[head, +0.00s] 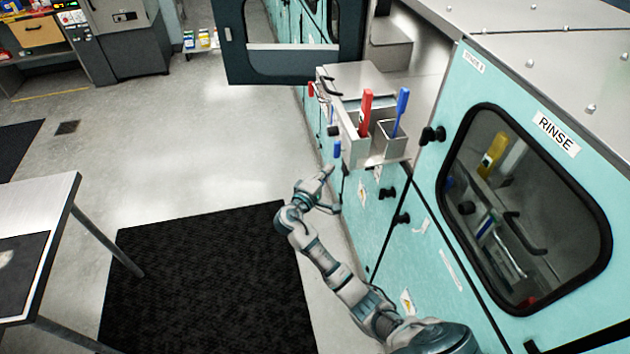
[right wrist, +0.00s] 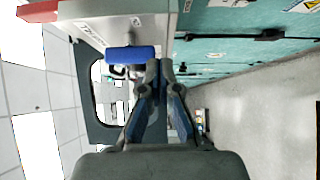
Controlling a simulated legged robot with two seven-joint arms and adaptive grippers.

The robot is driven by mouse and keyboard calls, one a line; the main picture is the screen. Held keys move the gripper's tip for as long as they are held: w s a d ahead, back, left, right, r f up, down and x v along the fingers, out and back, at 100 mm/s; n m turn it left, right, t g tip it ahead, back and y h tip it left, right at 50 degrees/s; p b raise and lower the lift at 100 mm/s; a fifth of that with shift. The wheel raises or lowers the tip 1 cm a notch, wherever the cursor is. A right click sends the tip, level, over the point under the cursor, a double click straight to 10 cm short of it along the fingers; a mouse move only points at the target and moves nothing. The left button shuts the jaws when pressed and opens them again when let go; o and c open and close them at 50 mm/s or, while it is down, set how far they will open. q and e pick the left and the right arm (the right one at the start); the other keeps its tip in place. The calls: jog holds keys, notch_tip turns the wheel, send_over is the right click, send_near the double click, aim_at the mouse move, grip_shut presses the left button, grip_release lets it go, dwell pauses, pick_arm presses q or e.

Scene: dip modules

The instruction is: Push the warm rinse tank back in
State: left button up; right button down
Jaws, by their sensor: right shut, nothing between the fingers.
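A metal tank (head: 362,80) sticks out of the teal machine front in the head view, which I take to be the warm rinse tank; its label is not readable. It has a dark handle, a red-handled valve (head: 310,89) and a blue-handled valve (head: 337,148) on its outer side. In the right wrist view the blue handle (right wrist: 132,53) is just ahead and left of the fingertips, with the red handle (right wrist: 38,11) farther left. My right gripper (head: 328,173) is shut and empty, below the tank's near end; its fingertips show together (right wrist: 159,64). My left gripper is not in view.
A metal holder (head: 388,152) with a red and a blue brush stands at the tank's near side. A dark-framed door (head: 290,65) stands open beyond. The RINSE window (head: 530,210) is closed. A black mat (head: 205,275) and clear floor lie left; a table (head: 40,200) stands farther left.

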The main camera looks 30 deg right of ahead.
aim_at(396, 155)
jog(key=d, duration=0.3)
jog(key=d+p, duration=0.1)
jog(key=shift+s+d, duration=0.25)
jog(key=shift+s, duration=0.15)
jog(key=shift+a, duration=0.45)
jog(key=shift+r, duration=0.1)
jog(key=shift+d, duration=0.5)
jog(key=shift+s+d, duration=0.25)
jog(key=shift+d, duration=0.5)
jog(key=s+d, duration=0.1)
jog(key=d, duration=0.3)
jog(key=s+d+p, duration=0.1)
jog(key=d, duration=0.4)
jog(key=s+d, duration=0.1)
jog(key=d, duration=0.3)
jog(key=shift+s+d, duration=0.15)
jog(key=shift+d, duration=0.15)
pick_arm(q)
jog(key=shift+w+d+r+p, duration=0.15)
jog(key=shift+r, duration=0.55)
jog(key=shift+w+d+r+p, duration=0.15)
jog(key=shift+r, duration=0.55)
pick_arm(e)
jog(key=shift+s+d, duration=0.2)
jog(key=shift+d, duration=0.7)
